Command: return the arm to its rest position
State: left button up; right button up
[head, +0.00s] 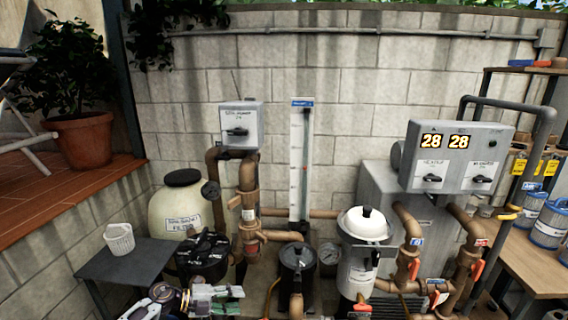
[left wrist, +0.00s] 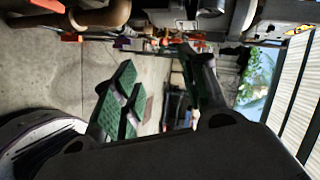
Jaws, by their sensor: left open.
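My left gripper (head: 215,298) shows low in the head view, left of the centre, with its arm coming in along the bottom edge. Its fingers are greenish, and it appears empty. In the left wrist view my left gripper (left wrist: 160,85) is open: a green-padded finger stands at the left and a dark finger at the right, with bare floor between and beyond them. In the head view it is in front of the pump pipework and below the black rounded housing (head: 203,252). Whether it touches anything there I cannot tell. My right gripper is in neither view.
A grey side table (head: 122,262) with a white basket (head: 119,239) stands at the left. Behind are a cream filter tank (head: 181,208), brown pipes (head: 248,190), a black strainer pot (head: 297,272) and a white filter housing (head: 358,262). A wooden bench (head: 530,258) is at the right.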

pick_arm(q)
jog(key=s+a+f+n+t+y, duration=0.2)
jog(key=s+a+f+n+y, duration=0.3)
jog(key=f, duration=0.6)
jog(key=s+a+f+n+t+y, duration=0.2)
jog(key=s+f+n, duration=0.1)
jog(key=f+n, duration=0.65)
jog(key=s+a+f+n+t+y, duration=0.25)
jog(key=s+a+f+n, duration=0.2)
jog(key=f, duration=0.85)
jog(key=s+f+n+g+y, duration=0.1)
jog(key=s+f, duration=0.5)
jog(key=s, duration=0.8)
jog(key=s+d+f+n+g+y, duration=0.1)
jog(key=s+f+n+g, duration=0.3)
jog(key=s, duration=1)
jog(key=s+f+n+g+y, duration=0.2)
jog(key=s+f+g, duration=0.3)
jog(key=s, duration=0.8)
notch_tip(320, 180, down, 4)
jog(key=shift+s+d+r+n, duration=0.15)
jog(key=shift+s+d+n, duration=0.25)
jog(key=shift+c, duration=0.4)
